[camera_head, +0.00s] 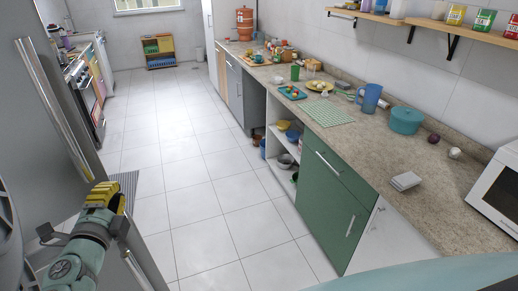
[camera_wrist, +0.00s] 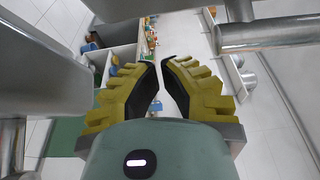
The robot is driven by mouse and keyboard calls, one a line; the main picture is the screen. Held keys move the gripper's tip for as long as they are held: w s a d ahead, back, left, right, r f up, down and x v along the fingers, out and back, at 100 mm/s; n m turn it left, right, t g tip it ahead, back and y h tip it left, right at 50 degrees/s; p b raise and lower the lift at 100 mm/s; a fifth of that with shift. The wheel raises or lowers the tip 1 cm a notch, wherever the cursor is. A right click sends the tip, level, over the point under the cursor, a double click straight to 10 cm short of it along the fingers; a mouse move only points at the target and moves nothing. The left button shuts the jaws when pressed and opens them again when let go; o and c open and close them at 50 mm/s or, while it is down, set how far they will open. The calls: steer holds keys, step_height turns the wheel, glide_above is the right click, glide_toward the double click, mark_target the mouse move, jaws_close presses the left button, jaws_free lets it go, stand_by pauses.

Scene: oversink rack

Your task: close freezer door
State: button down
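A large grey appliance door (camera_head: 35,150) with a long steel bar handle (camera_head: 62,110) fills the left side of the head view. A second steel bar (camera_head: 136,268) shows below it, beside my gripper. I cannot tell which panel is the freezer door or how far it stands open. My gripper (camera_head: 112,197) has yellow fingers and is low at the left, close to the door's edge. In the wrist view, my gripper (camera_wrist: 160,62) has a narrow gap between its dark pads, with nothing held. Thick steel bars (camera_wrist: 268,36) lie close above and beside the fingers there.
A long counter (camera_head: 345,140) with dishes, a blue pitcher (camera_head: 369,97) and a teal pot (camera_head: 405,121) runs along the right. Green cabinet fronts (camera_head: 330,195) are below it. The tiled floor (camera_head: 215,190) between is clear. A grey mat (camera_head: 125,188) lies at left.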

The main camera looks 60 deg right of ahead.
steer(key=shift+w+d+p, duration=0.2)
steer(key=shift+w+p, duration=0.05)
steer(key=shift+w, duration=0.5)
steer(key=shift+w+d+p, duration=0.2)
steer(key=shift+w+p, duration=0.1)
steer(key=shift+w, duration=0.5)
steer(key=shift+w+d+p, duration=0.2)
steer(key=shift+w+p, duration=0.05)
steer(key=shift+w, duration=0.5)
